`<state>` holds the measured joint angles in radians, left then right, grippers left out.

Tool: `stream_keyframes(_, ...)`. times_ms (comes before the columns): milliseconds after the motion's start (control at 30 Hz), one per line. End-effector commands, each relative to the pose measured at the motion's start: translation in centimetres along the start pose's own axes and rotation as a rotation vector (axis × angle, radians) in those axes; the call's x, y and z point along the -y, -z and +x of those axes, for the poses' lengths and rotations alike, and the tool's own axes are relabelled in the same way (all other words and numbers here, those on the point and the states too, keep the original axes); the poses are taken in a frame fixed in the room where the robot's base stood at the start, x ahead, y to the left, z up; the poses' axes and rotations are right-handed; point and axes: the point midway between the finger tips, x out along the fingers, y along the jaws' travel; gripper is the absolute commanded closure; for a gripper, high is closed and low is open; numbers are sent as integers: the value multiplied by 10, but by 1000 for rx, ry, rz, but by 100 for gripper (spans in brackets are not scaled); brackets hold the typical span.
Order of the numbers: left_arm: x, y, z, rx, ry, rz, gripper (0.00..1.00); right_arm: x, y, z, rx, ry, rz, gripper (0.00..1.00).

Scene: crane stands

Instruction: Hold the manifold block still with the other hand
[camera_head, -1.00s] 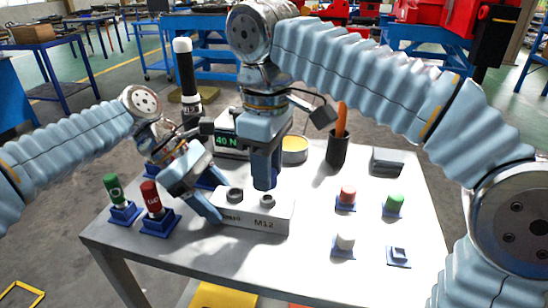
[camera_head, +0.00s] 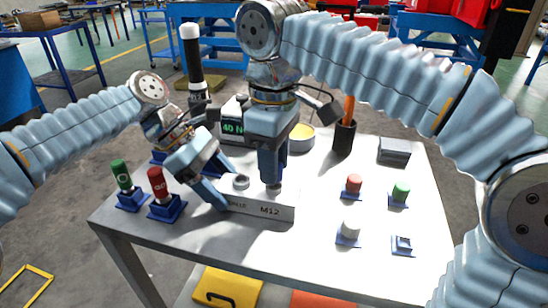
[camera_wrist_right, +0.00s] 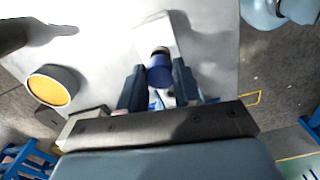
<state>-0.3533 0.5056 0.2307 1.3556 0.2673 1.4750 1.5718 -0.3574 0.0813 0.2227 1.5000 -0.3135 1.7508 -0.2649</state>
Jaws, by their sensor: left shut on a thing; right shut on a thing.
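The manifold block (camera_head: 233,204) is a pale grey bar marked M12 with round ports on top, lying on the table. It also shows in the right wrist view (camera_wrist_right: 155,33). My left gripper (camera_head: 216,194) is shut on the block's left end; its contact is partly hidden. My right gripper (camera_head: 273,181) points down over the M12 port at the block's right part. In the right wrist view its fingers (camera_wrist_right: 160,85) are shut on a blue cylindrical piece (camera_wrist_right: 160,74) with a dark end toward the block. Whether that end sits in the port is hidden.
Green (camera_head: 122,175) and red (camera_head: 159,184) handled gauges stand at the left in blue holders. Red (camera_head: 353,183), green (camera_head: 400,190) and white (camera_head: 350,228) caps stand at the right. A black cup (camera_head: 343,140), a yellow-topped tin (camera_head: 300,137) and a display reading 40 N (camera_head: 232,128) are behind.

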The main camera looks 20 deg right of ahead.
Motion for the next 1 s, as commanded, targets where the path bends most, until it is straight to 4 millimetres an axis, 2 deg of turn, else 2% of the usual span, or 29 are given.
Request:
stream_keyframes(633,0,0,-1,0,-2,0,78,0,0,12,0,0,13,100)
stream_keyframes(900,0,0,-1,0,-2,0,78,0,0,12,0,0,383,100)
stream_keyframes(1000,0,0,-1,0,-2,0,78,0,0,12,0,0,448,100)
